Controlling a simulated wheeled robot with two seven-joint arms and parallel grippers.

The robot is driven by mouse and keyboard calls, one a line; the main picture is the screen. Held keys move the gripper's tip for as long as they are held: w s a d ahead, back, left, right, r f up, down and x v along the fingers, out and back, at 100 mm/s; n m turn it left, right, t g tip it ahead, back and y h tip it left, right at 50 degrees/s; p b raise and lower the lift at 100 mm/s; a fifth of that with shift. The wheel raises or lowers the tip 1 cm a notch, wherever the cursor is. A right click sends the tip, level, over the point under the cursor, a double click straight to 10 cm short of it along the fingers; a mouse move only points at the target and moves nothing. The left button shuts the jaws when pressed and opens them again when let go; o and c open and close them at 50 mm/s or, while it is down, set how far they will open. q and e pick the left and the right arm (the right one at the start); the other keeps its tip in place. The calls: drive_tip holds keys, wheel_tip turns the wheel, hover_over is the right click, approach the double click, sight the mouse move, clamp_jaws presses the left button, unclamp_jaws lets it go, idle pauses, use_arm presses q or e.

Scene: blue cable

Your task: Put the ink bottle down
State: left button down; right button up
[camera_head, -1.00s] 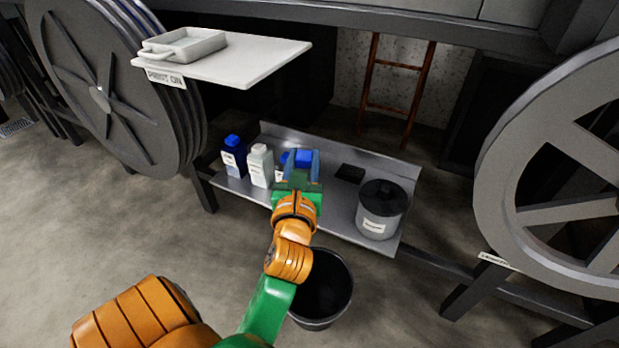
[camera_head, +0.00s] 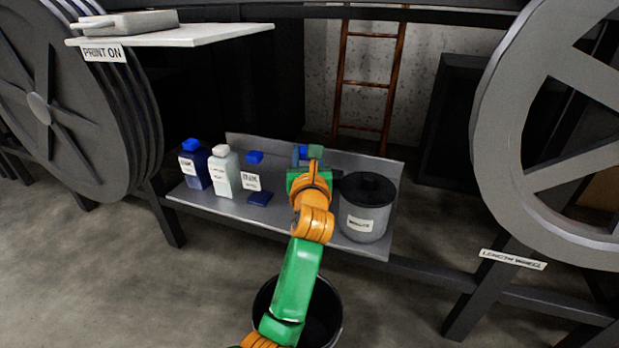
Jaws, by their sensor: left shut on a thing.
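My left gripper (camera_head: 308,156) is over the back part of the grey metal shelf, left of the dark jar. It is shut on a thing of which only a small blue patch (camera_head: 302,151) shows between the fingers. I take this to be the ink bottle; the gripper and wrist hide the rest. I cannot tell whether it touches the shelf. My right gripper is not in view.
On the shelf (camera_head: 225,203) stand a blue bottle (camera_head: 196,170), a white bottle (camera_head: 224,177) and a blue-capped bottle (camera_head: 253,174). A dark blue flat piece (camera_head: 260,198) lies before them. A dark lidded jar (camera_head: 368,220) stands right. A black bucket (camera_head: 330,320) is below.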

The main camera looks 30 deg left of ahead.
use_arm(q)
drive_tip(key=f+b, duration=0.1)
drive_tip(key=f, duration=0.1)
drive_tip(key=w+f+b, duration=0.1)
drive_tip(key=f, duration=0.1)
drive_tip(key=shift+f, duration=0.1)
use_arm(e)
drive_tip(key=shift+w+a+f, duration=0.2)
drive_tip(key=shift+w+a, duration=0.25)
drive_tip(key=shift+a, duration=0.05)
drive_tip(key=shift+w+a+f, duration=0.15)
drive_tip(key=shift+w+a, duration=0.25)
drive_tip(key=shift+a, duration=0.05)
use_arm(q)
drive_tip(key=shift+c, duration=2.2)
unclamp_jaws()
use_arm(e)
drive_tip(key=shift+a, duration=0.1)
